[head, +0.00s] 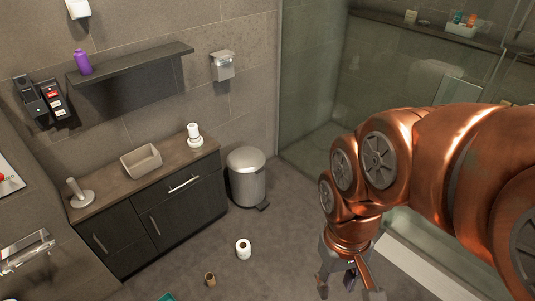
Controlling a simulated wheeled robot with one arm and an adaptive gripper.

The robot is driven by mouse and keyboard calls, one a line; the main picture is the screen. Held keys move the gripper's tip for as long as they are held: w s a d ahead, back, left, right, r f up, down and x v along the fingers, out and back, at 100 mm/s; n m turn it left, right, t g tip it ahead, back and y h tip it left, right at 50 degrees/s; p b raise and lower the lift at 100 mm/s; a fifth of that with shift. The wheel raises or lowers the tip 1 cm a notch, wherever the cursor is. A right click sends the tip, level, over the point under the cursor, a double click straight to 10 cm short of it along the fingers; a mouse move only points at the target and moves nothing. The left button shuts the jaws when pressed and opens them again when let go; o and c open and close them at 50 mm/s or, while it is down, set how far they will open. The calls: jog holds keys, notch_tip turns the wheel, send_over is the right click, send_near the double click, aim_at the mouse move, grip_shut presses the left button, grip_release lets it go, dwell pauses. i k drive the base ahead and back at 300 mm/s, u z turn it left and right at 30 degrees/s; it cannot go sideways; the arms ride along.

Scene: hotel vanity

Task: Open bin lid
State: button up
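The bin (247,184) is a grey metal pedal bin standing on the floor to the right of the dark cabinet. Its domed lid (245,157) is shut. A dark pedal (263,207) sticks out at its base, at the front right. My gripper (347,289) is at the bottom of the head view, to the right of and nearer than the bin, and apart from it. It points down, its fingers look spread, and I see nothing held between them. The fingertips are partly at the frame edge.
The cabinet (180,210) stands left of the bin, with a basket (141,161) and paper rolls (194,134) on top. A white roll (243,249) and a brown roll (210,280) are on the floor. Glass shower panels (310,80) stand right.

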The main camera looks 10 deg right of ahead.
aim_at(244, 159)
jog(key=u, duration=0.3)
jog(key=i, duration=1)
jog(key=u, duration=0.25)
